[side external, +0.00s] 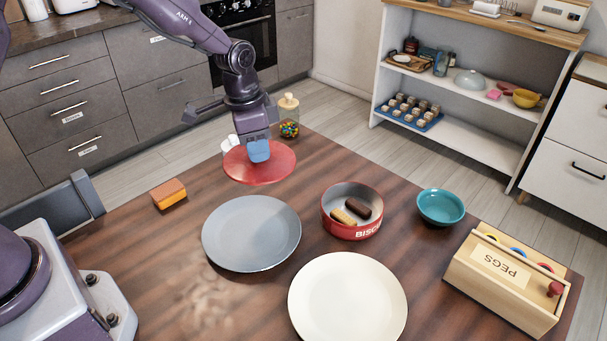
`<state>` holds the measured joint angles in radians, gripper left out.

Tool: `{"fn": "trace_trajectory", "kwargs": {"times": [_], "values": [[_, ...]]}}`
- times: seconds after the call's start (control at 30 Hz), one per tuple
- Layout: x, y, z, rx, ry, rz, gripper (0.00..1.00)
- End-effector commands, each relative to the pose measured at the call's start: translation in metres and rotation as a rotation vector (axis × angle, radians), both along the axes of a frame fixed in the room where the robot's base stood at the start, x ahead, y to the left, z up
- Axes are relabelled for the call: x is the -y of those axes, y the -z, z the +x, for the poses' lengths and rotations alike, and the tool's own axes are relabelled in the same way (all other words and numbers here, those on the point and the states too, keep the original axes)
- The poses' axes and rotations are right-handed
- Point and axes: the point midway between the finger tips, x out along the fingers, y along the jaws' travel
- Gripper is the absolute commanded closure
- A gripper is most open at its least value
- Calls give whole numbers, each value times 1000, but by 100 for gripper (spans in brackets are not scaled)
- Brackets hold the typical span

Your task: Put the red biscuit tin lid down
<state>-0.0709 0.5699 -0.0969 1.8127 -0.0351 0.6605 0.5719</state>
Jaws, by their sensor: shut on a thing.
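The red biscuit tin lid (270,171) is a flat round red disc in the side external view, towards the far left of the table. My gripper (258,152) is above the lid's middle and shut on it; the fingertips hide the place of the grip. The lid looks roughly level; I cannot tell how far it is above the table. The red biscuit tin (351,228) stands open to the right and nearer, with a light biscuit (343,216) and a dark biscuit (357,208) inside.
A grey plate (251,233), a cream plate (347,300), a teal bowl (441,206) and a wooden pegs box (505,285) are on the table (150,265). An orange-and-brown block (169,194) lies left. A jar of coloured sweets (289,122) stands behind the lid.

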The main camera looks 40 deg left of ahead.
Motion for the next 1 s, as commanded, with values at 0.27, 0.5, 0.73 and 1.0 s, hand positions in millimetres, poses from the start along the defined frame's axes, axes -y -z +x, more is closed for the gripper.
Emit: {"fn": "trace_trajectory", "kwargs": {"times": [0.27,0.5,0.73,1.0], "values": [[-28,19,23,28,-163,-2,100],[-29,42,73,28,-162,-2,100],[-29,73,112,25,-161,-2,100],[-30,103,139,27,-161,-2,100]]}}
